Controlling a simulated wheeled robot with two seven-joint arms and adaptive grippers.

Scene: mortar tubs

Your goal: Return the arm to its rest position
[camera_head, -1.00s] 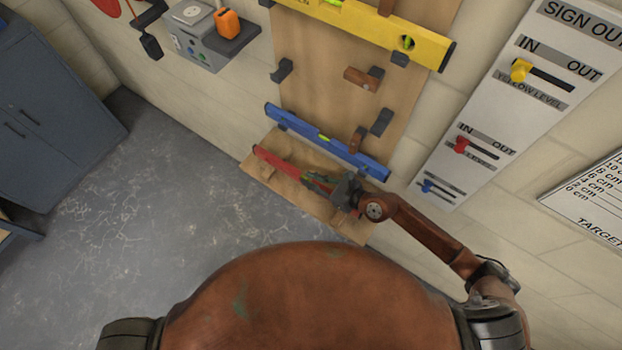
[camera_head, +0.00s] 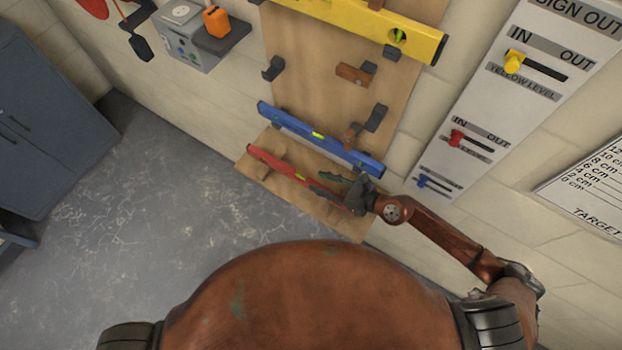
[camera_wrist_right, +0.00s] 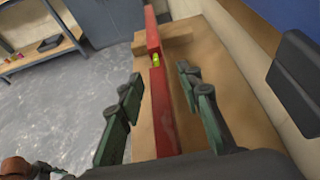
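A red level (camera_head: 285,168) sits at the bottom of the wooden board (camera_head: 290,70), below a blue level (camera_head: 320,139). My right gripper (camera_head: 330,184) is at the right end of the red level. In the right wrist view, its green fingers (camera_wrist_right: 158,82) are spread open, one on each side of the red level (camera_wrist_right: 157,95), with gaps visible. The red level lies against a wooden block (camera_wrist_right: 178,45) there. My right arm reaches in from the lower right of the head view.
A yellow level (camera_head: 365,26) hangs higher on the board. Empty dark hooks (camera_head: 272,68) stick out from it. A sign-out panel (camera_head: 480,90) with sliders is on the wall to the right. A blue cabinet (camera_head: 45,115) stands at left. The floor between is clear.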

